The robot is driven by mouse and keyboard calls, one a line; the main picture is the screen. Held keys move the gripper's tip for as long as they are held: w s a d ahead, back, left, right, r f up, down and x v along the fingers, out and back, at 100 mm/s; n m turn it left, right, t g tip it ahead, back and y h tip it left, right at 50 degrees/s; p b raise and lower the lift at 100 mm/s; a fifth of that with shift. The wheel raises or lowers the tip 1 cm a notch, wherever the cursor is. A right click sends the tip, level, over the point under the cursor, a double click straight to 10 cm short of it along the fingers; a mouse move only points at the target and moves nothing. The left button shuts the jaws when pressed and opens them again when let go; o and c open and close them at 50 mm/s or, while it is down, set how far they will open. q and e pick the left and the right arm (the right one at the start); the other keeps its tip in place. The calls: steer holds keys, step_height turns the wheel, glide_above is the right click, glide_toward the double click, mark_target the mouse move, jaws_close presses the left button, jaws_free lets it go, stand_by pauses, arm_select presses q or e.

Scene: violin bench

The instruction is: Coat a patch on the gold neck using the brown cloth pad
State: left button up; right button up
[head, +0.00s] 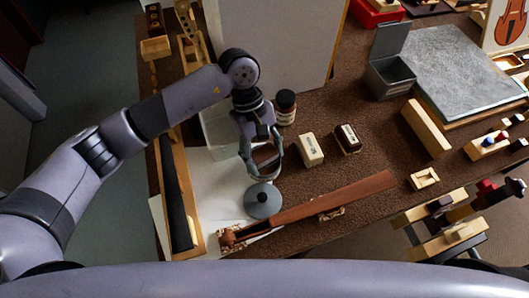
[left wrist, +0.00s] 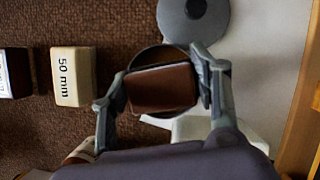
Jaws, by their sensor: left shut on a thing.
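My left gripper (head: 262,172) is shut on a brown cloth pad (left wrist: 162,88), which shows between its two fingers in the left wrist view. A dark round rim (left wrist: 160,54) shows behind the pad, mostly hidden; I cannot tell whether the pad touches it. A violin neck (head: 330,198) with a scroll at its left end lies along the bench's front, propped on small supports. It looks reddish brown rather than gold. The gripper is behind the neck and apart from it. My right gripper is not in view.
A grey disc with a knob (head: 263,201) lies between gripper and neck; the left wrist view shows it too (left wrist: 193,18). A brown jar (head: 285,107), a cream block marked 50 mm (head: 310,150) and a dark block (head: 347,139) stand nearby. A long wooden piece (head: 178,195) lies left.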

mark_target(261, 154)
arm_select(q)
steer(key=shift+s+f, duration=0.1)
steer(key=shift+f, duration=0.05)
steer(key=shift+r+p, duration=0.35)
steer(key=shift+r, duration=0.55)
steer(key=shift+r+p, duration=0.7)
steer(key=shift+r, duration=2)
steer(key=shift+a, duration=0.35)
steer(key=s+a+r+m+y, duration=0.1)
steer(key=a+r+m, duration=0.1)
steer(key=a, duration=0.7)
steer(key=s+a+r+m+y, duration=0.1)
steer(key=s+a+r+m, duration=0.1)
steer(key=a, duration=0.7)
steer(key=r+m, duration=0.1)
steer(key=m, duration=0.1)
steer(key=shift+a+m+g, duration=0.25)
steer(key=shift+m+g, duration=0.05)
steer(key=shift+g, duration=0.1)
